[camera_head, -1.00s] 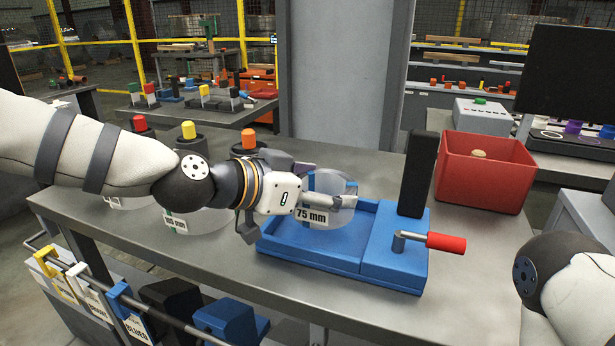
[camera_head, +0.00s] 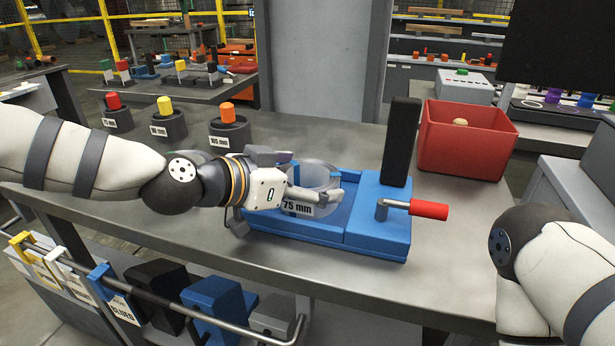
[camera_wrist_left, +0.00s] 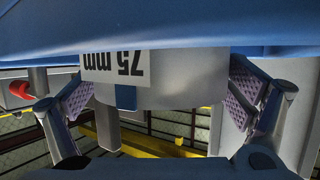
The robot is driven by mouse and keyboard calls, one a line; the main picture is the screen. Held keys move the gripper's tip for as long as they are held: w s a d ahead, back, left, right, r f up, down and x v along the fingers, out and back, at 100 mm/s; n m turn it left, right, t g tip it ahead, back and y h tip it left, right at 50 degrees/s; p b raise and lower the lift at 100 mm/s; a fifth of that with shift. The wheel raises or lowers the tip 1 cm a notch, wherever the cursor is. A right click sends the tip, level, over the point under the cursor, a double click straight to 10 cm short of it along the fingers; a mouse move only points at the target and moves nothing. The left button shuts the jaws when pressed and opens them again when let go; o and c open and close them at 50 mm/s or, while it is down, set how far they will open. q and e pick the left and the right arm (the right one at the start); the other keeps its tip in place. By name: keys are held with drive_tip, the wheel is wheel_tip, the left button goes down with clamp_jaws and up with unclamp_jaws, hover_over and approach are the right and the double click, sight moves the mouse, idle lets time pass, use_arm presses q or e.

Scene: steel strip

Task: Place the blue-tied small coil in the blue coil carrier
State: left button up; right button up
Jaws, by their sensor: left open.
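The small coil (camera_head: 322,177) is a pale, shiny ring standing in the tray of the blue coil carrier (camera_head: 300,230). A white "75 mm" label shows at its near side. In the left wrist view the coil (camera_wrist_left: 185,80) appears inverted, with a blue tie (camera_wrist_left: 125,97) below the label and the blue carrier (camera_wrist_left: 200,40) above. My left gripper (camera_head: 312,188) is open at the coil, with one finger on each side; I cannot tell whether the fingers touch it. The left wrist view shows both fingers (camera_wrist_left: 160,100). My right arm shows at the right edge; its gripper is out of view.
A black upright block (camera_head: 402,142) and a red-handled lever (camera_head: 430,209) are at the carrier's right. A red bin (camera_head: 465,145) stands behind. Dark holders with red (camera_head: 113,101), yellow (camera_head: 165,106) and orange (camera_head: 228,112) tops stand behind my left arm. The table's right front is clear.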

use_arm(q)
drive_tip(key=shift+r, duration=0.25)
drive_tip(key=p+v, duration=0.2)
drive_tip(key=v, duration=1)
use_arm(e)
drive_tip(key=w+r+t, duration=0.1)
drive_tip(key=w+r, duration=0.1)
drive_tip(key=w, duration=0.1)
drive_tip(key=shift+r, duration=0.35)
